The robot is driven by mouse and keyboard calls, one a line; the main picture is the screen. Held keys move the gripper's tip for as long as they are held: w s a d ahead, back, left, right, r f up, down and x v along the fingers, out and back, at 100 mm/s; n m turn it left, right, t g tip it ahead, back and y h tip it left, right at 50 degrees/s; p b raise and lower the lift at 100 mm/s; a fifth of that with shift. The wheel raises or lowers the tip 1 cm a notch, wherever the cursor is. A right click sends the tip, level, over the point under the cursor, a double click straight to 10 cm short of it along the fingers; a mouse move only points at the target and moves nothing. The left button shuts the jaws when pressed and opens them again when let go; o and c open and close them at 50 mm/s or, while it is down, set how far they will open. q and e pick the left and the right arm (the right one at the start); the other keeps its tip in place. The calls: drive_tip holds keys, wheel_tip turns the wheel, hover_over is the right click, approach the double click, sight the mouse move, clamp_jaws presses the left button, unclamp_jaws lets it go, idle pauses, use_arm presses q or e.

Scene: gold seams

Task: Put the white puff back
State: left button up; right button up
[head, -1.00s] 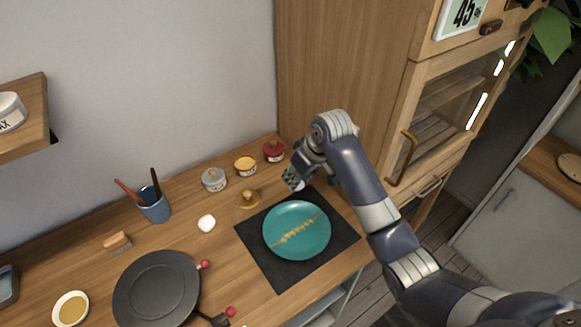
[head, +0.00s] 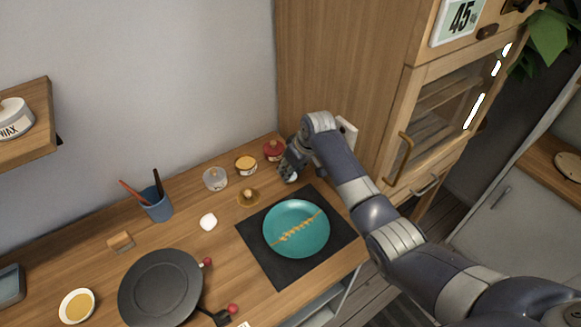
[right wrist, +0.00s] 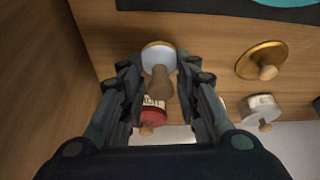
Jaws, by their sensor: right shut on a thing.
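The white puff, a round white pad with a tan rim and wooden knob, shows in the right wrist view (right wrist: 158,56). My right gripper (right wrist: 160,88) is shut on its knob. In the head view the puff (head: 292,178) peeks out below my right gripper (head: 288,168), behind the dark mat. A gold puff with a knob (head: 248,197) lies on the counter to its left. A red jar (head: 273,151), a yellow jar (head: 246,166) and a pale grey jar (head: 215,179) stand along the wall. My left gripper is not in view.
A teal plate (head: 296,245) with a gold seam rests on the dark mat (head: 262,268). A small white lump (head: 208,222), a blue cup of brushes (head: 156,205) and a black pan (head: 160,288) are at left. A tall wooden cabinet (head: 345,75) stands close behind my right arm.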

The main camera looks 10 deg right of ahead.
drive_tip(key=shift+f, duration=0.1)
drive_tip(key=shift+f, duration=0.15)
drive_tip(key=o, duration=0.9)
drive_tip(key=shift+o, duration=0.2)
drive_tip(key=shift+r, duration=0.3)
drive_tip(key=b+v, duration=0.1)
drive_tip(key=v, duration=1.1)
drive_tip(key=shift+f, duration=0.1)
